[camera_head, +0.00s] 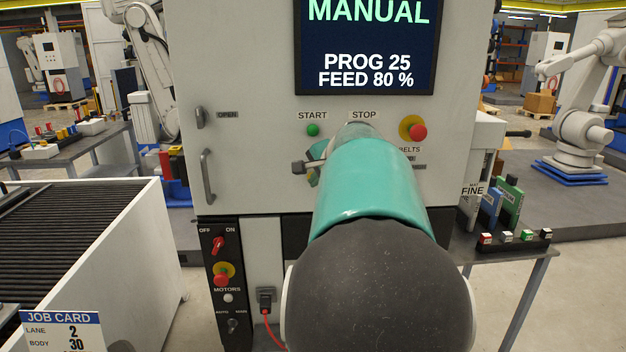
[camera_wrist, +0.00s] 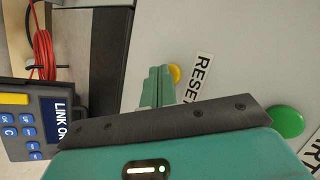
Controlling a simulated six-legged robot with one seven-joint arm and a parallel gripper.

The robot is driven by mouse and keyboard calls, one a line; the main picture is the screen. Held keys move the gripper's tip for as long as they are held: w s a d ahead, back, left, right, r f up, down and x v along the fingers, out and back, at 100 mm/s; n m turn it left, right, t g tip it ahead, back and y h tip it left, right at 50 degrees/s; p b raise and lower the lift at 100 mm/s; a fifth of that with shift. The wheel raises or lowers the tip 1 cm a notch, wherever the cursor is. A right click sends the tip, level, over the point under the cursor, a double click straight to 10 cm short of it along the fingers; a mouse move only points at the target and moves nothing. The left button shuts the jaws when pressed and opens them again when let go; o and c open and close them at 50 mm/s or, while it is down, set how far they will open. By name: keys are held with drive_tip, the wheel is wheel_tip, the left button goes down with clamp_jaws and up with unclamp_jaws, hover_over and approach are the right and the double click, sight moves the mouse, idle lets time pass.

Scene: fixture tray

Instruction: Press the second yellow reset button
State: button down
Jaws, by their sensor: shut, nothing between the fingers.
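A round yellow button (camera_wrist: 174,73) sits on the pale panel beside a RESET label (camera_wrist: 204,75) in the wrist view. My gripper (camera_wrist: 159,72) is shut and empty. Its green fingertips are right beside the button in that picture and cover part of it; I cannot tell whether they touch it. In the head view my arm hides the yellow button and most of my gripper. Only this one yellow RESET button shows, so I cannot tell its place in order.
A green START button (camera_head: 313,130) is left of my arm, and a red mushroom button (camera_head: 418,132) is right of it. A screen (camera_head: 368,45) reads MANUAL. A handheld pendant (camera_wrist: 33,125) and red cable (camera_wrist: 42,40) are at left in the wrist view.

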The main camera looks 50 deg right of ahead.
drive_tip(key=shift+s+a, duration=0.5)
drive_tip(key=shift+a, duration=0.1)
drive_tip(key=s+a, duration=0.3)
drive_tip(key=shift+s+a, duration=0.15)
drive_tip(key=shift+a, duration=0.25)
idle(0.7)
